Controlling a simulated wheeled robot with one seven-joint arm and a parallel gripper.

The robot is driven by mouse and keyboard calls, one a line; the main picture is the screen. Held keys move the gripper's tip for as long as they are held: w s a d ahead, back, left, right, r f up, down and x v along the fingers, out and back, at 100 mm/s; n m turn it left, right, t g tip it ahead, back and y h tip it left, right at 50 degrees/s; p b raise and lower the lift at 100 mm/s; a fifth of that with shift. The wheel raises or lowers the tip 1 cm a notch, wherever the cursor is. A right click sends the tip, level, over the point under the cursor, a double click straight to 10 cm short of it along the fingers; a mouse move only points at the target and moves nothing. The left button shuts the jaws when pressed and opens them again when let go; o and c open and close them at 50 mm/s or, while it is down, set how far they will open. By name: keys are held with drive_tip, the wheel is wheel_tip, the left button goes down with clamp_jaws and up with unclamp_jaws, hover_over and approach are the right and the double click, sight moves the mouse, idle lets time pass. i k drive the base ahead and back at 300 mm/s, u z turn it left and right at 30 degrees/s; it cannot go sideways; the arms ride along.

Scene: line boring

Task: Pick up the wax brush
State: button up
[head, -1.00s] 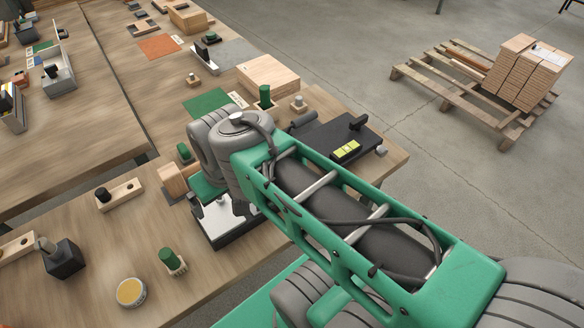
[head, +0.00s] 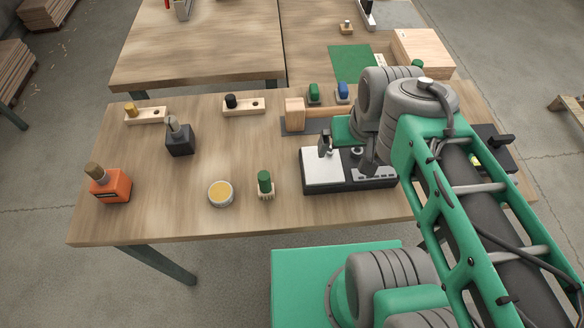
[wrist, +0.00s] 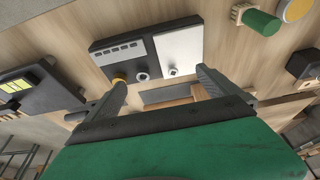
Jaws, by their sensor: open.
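A short brush with a green cylindrical handle and pale bristles, which looks like the wax brush (head: 265,182), stands upright on the near part of the wooden table, beside a round tin of yellow wax (head: 220,193). The brush also shows at the upper right of the wrist view (wrist: 262,22), with the tin (wrist: 297,8) next to it. My gripper (head: 347,150) is over the black and white device, to the right of the brush and apart from it. In the wrist view its two fingers (wrist: 160,88) are spread with nothing held between them.
The device (head: 322,172) has a white plate and knobs. Green (head: 314,93) and blue (head: 343,92) handled items stand behind.

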sight(265, 189)
drive_tip(key=k, duration=1)
drive_tip(key=u, duration=2.1)
drive_tip(key=i, duration=1.75)
drive_tip(key=z, duration=2.1)
